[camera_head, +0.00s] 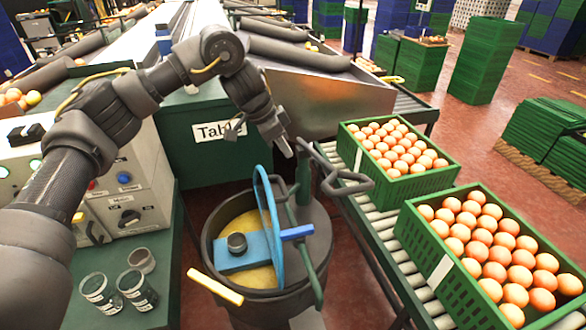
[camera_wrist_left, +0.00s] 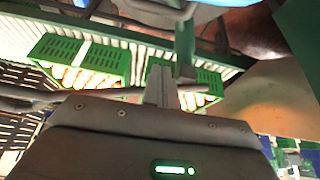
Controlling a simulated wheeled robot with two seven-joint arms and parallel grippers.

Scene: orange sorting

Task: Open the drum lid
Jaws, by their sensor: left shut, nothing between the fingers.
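The dark drum (camera_head: 316,222) stands at the lower middle of the head view. Its thin blue lid (camera_head: 265,215) stands up on edge, near vertical, across the drum's mouth. Yellow contents (camera_head: 238,226) show inside, and a blue bracket with a dark round cap (camera_head: 236,243) shows over the opening. My left gripper (camera_head: 287,148) is above and behind the lid, apart from it, shut and empty. Its closed fingers show in the left wrist view (camera_wrist_left: 160,87). A blue surface at that view's top edge may be the lid. My right gripper is not in view.
Two green crates of oranges (camera_head: 452,168) (camera_head: 400,225) sit on the roller conveyor (camera_head: 350,208) at the right. A dark forked handle (camera_head: 340,180) stands between drum and conveyor. Control boxes (camera_head: 128,205) and several small cups (camera_head: 139,289) are on the left bench.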

